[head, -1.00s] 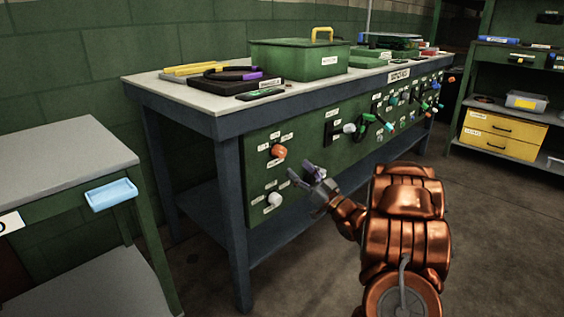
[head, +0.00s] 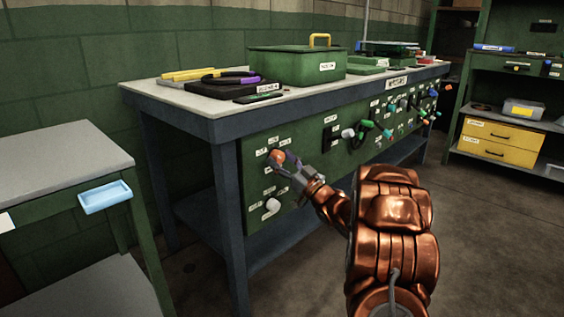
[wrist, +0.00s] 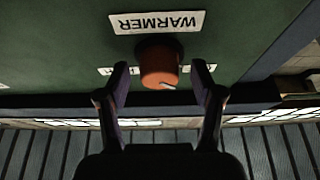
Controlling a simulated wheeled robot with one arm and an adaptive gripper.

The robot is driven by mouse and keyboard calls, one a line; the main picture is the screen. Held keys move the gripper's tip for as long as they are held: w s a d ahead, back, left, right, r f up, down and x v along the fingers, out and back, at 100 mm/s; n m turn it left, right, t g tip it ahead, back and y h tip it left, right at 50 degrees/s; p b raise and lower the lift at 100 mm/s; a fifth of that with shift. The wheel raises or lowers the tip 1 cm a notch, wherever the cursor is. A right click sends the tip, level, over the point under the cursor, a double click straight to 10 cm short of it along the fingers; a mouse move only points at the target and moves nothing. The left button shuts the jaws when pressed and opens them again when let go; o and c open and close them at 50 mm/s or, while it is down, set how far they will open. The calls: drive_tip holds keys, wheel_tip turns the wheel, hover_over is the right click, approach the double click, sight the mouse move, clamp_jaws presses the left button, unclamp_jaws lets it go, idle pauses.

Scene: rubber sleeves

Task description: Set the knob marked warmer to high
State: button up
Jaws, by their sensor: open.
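The orange knob (head: 277,157) is on the green front panel of the workbench, near its left end. In the wrist view the knob (wrist: 158,64) sits just under a white label reading WARMER (wrist: 157,22), upside down, and a pale pointer mark shows on its lower right. My gripper (head: 284,163) is at the knob in the head view. In the wrist view its open fingers (wrist: 160,85) stand one on each side of the knob, with gaps showing. The small labels around the knob are partly hidden by the fingers, and I cannot read them.
A white knob (head: 272,205) sits below the orange one. Several levers and coloured knobs, including a white-tipped one (head: 348,133), are farther right on the panel. A grey side table (head: 60,160) with a blue handle (head: 105,197) stands left. Floor to the right is clear.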

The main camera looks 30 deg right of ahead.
drive_tip(key=shift+c, duration=0.3)
drive_tip(key=c, duration=1.1)
drive_tip(key=shift+o, duration=0.2)
